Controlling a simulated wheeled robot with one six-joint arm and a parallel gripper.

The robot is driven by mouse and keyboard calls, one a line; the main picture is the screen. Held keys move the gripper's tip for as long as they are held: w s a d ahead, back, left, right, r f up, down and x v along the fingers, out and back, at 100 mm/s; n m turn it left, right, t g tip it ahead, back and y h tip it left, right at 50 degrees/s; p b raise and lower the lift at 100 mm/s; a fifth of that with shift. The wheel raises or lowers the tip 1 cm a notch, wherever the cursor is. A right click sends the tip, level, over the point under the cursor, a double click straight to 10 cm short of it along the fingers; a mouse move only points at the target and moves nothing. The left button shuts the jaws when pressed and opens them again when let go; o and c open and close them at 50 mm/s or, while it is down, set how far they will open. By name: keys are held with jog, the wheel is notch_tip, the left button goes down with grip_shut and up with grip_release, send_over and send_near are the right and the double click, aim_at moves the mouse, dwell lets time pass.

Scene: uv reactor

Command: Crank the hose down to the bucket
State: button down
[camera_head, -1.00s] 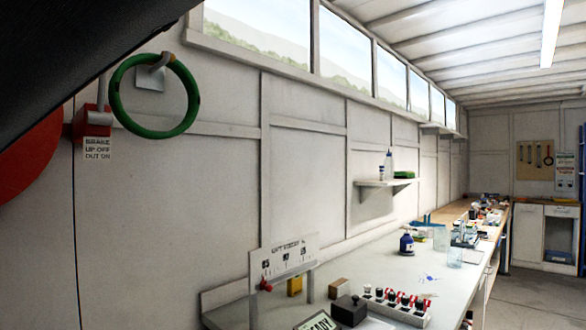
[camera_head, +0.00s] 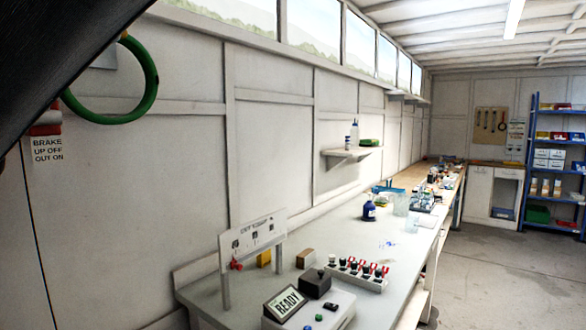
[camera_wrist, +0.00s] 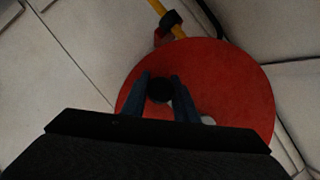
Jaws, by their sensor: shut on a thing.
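In the wrist view a red disc (camera_wrist: 240,85) stands against the pale panelled wall. A dark round knob (camera_wrist: 159,91) shows in front of the disc, between the two blue-grey fingers of my gripper (camera_wrist: 162,82), which is shut on it. A yellow tube (camera_wrist: 158,8), which may be the hose, runs in from the top and passes a dark fitting (camera_wrist: 170,19) beside the disc's rim. My gripper is not seen in the head view, where a dark shape covers the upper left corner. No bucket shows in either view.
A green ring (camera_head: 151,88) hangs on the wall near a brake sign (camera_head: 47,149). A long bench (camera_head: 345,248) runs along the wall, with a READY display (camera_head: 286,303), a dark box (camera_head: 314,284) and a switch row (camera_head: 357,275). Floor (camera_head: 500,270) at right is clear.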

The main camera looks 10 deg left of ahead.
jog(key=shift+w+f, duration=0.1)
jog(key=shift+w, duration=0.05)
jog(key=c, duration=1.4)
grip_release()
jog(key=shift+d, duration=0.1)
jog(key=v, duration=0.7)
jog(key=shift+d+b, duration=0.3)
jog(key=shift+d, duration=0.05)
jog(key=shift+c, duration=0.6)
